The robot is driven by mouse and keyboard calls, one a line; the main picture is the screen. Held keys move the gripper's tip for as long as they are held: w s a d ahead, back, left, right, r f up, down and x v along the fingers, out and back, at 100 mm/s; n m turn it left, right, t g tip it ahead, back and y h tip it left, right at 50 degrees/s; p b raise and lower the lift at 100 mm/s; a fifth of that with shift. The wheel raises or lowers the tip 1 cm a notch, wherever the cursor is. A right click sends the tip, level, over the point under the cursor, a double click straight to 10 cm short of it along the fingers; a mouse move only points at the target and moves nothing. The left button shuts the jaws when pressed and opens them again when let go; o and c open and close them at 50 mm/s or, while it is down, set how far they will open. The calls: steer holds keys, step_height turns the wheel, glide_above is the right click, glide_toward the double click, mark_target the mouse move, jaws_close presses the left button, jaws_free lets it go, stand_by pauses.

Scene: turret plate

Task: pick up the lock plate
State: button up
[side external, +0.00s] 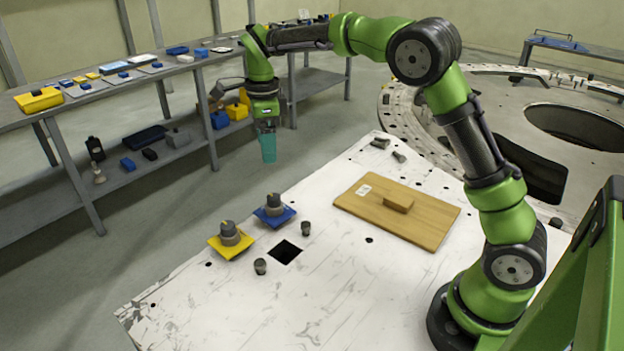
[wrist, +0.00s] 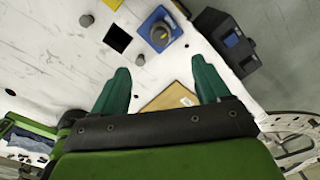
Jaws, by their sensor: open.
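No part is labelled as the lock plate, so I cannot tell which plate it is. A blue square plate (side external: 274,217) with a grey knob lies on the white table; it also shows at the top of the wrist view (wrist: 158,29). A yellow square plate (side external: 231,245) with a similar knob lies to its left. A wooden board (side external: 397,212) with a raised block and white label lies to the right; part shows between my fingers in the wrist view (wrist: 170,97). My gripper (side external: 267,148) is open and empty, raised well above the table's far edge, apart from every plate.
The white table (side external: 330,300) has a square hole (side external: 285,252) near the blue plate. Small dark pegs (side external: 306,228) stand nearby, and dark pieces (side external: 381,143) lie at the far corner. A cluttered shelf (side external: 180,70) stands behind left; a large round ring (side external: 500,85) is behind right.

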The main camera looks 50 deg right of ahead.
steer(key=m, duration=0.2)
glide_toward(273, 196)
steer(key=shift+m, duration=0.3)
steer(key=f, duration=0.5)
steer(key=shift+s+a+f, duration=0.1)
steer(key=shift+a+f, duration=0.05)
steer(key=shift+a, duration=0.1)
steer(key=shift+d+f, duration=0.15)
steer(key=shift+f, duration=1.25)
steer(key=shift+d+f, duration=0.15)
steer(key=shift+f, duration=1.3)
steer(key=c, duration=1.3)
